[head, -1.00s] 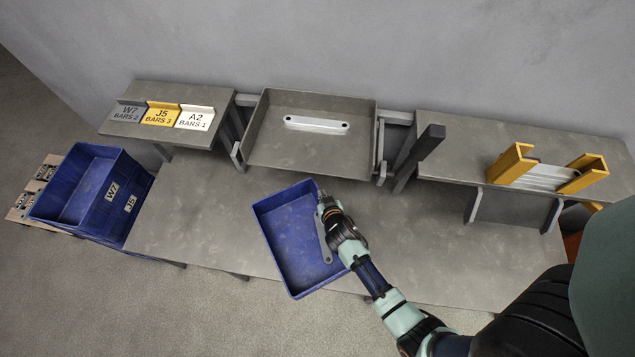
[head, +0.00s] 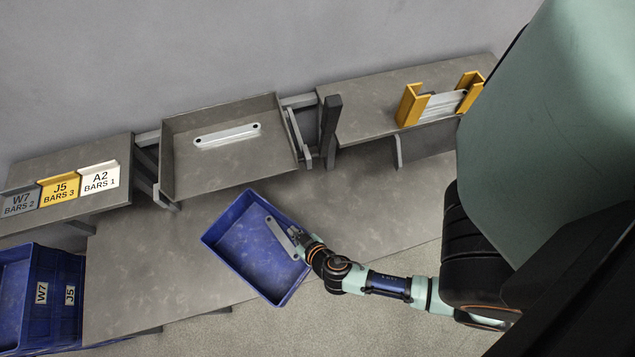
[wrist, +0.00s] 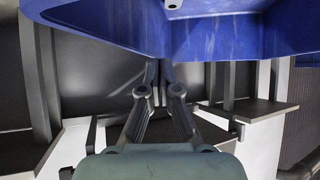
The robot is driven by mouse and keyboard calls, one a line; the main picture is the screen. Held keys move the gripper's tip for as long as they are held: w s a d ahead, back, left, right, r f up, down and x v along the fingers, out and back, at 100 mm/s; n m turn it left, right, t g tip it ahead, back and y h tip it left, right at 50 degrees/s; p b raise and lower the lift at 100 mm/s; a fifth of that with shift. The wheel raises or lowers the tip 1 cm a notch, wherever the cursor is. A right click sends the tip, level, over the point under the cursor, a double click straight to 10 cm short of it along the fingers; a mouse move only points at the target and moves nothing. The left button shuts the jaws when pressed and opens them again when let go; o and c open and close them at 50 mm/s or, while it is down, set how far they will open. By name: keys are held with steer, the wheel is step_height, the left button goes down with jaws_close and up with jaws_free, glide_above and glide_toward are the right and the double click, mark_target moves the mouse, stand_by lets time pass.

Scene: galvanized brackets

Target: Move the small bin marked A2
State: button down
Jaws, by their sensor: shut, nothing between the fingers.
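A blue open bin (head: 228,262) stands on the lower grey bench in the head view, with one metal bar (head: 281,237) lying in it. No mark shows on this bin. A white card reading A2 BARS 1 (head: 99,181) stands on the left shelf. My gripper (head: 294,232) is at the bin's right long wall, close to the bar. In the wrist view my gripper (wrist: 160,68) is shut with nothing between its fingers. The blue bin (wrist: 200,35) fills the top there, with a bar end showing. I cannot tell whether the fingers touch the wall.
Blue bins marked W7 and J5 (head: 58,330) are stacked at lower left. A raised grey tray (head: 232,163) holds another bar (head: 227,136). A dark post (head: 330,125) and a yellow holder with bars (head: 410,106) are to the right. The bench right of the bin is clear.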

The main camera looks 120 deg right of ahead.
steer(key=s+a, duration=0.1)
steer(key=a, duration=0.9)
steer(key=shift+s+a, duration=0.2)
steer(key=shift+s, duration=0.1)
